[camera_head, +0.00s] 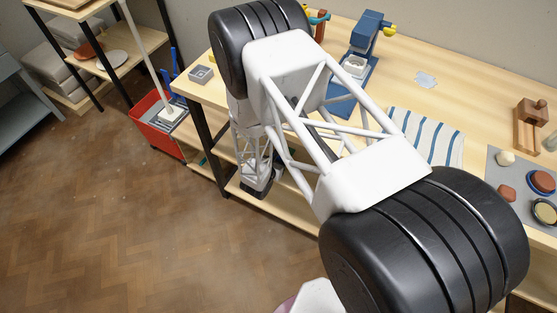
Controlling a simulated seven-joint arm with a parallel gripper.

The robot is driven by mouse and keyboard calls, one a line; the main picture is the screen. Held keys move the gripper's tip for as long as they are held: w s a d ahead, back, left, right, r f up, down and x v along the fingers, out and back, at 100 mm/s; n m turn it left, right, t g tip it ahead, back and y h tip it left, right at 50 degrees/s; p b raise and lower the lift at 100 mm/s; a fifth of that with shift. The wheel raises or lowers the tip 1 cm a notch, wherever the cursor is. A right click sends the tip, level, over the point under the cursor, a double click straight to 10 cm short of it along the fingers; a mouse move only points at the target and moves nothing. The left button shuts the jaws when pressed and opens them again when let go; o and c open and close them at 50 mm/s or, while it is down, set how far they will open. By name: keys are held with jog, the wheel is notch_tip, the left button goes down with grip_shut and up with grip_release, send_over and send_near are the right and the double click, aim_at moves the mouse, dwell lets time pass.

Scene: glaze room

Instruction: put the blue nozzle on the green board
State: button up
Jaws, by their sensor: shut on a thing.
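My gripper cannot be made out. My arm runs across the middle of the view, and its far section hangs down in front of the bench's left end, ending in a dark joint with no fingers showing. I cannot pick out a blue nozzle. I cannot pick out a green board for sure either; only a small teal-green sliver (203,161) shows at the lower shelf's left end. My arm hides part of the bench top and shelf.
The wooden bench (465,90) holds a blue device (367,32) with a yellow knob, a striped cloth (433,139), a small grey square box (201,75), and a grey mat (497,192) with round pieces. A red bin (155,135) stands left. The floor (100,220) at lower left is clear.

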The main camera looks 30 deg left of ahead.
jog(key=shift+f, duration=0.15)
jog(key=o, duration=0.9)
jog(key=shift+o, duration=0.2)
jog(key=shift+s+r, duration=0.15)
jog(key=shift+r, duration=0.1)
jog(key=v, duration=1.1)
jog(key=shift+s, duration=0.35)
jog(key=shift+r, duration=0.15)
